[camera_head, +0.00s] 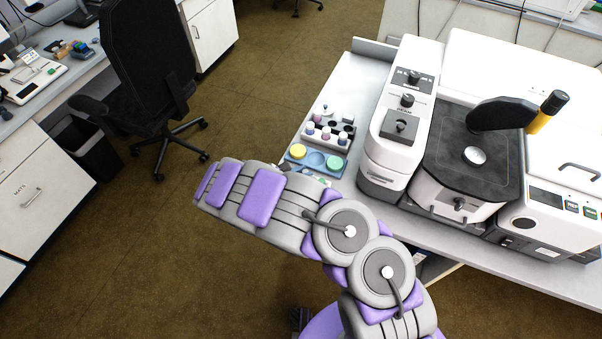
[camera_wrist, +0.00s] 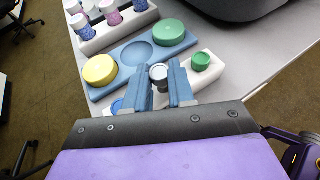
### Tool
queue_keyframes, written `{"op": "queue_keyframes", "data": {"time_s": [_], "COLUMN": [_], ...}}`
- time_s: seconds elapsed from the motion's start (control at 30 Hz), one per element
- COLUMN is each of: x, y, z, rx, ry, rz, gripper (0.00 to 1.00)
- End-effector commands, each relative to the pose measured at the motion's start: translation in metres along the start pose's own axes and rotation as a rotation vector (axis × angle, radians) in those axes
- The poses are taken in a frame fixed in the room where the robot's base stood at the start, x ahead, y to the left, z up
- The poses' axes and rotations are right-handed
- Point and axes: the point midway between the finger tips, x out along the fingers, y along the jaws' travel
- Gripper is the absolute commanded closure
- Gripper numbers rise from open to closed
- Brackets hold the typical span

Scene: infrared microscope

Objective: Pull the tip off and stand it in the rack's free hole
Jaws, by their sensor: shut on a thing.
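In the wrist view my gripper (camera_wrist: 161,88) is shut on a small grey cylindrical piece with a pale round top (camera_wrist: 158,73), which I take to be the tip. It sits between the blue-grey fingers, over or just behind a white holder (camera_wrist: 212,72); whether it still touches the holder is hidden by the fingers.
A blue tray (camera_wrist: 112,62) holds a yellow disc (camera_wrist: 100,70) and a green disc (camera_wrist: 169,33), with an empty round recess between. A white rack (camera_head: 318,138) of capped vials stands behind it. The white holder carries a green cap (camera_wrist: 201,60). The microscope (camera_head: 402,120) is to the right.

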Motion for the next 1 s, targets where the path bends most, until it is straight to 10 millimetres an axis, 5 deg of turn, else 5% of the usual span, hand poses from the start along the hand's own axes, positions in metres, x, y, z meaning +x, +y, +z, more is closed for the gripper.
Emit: {"op": "queue_keyframes", "data": {"time_s": [1.0], "x": [0.002], "y": [0.0004], "z": [-0.0053], "rx": [0.0], "ry": [0.0], "rz": [0.001], "gripper": [1.0]}}
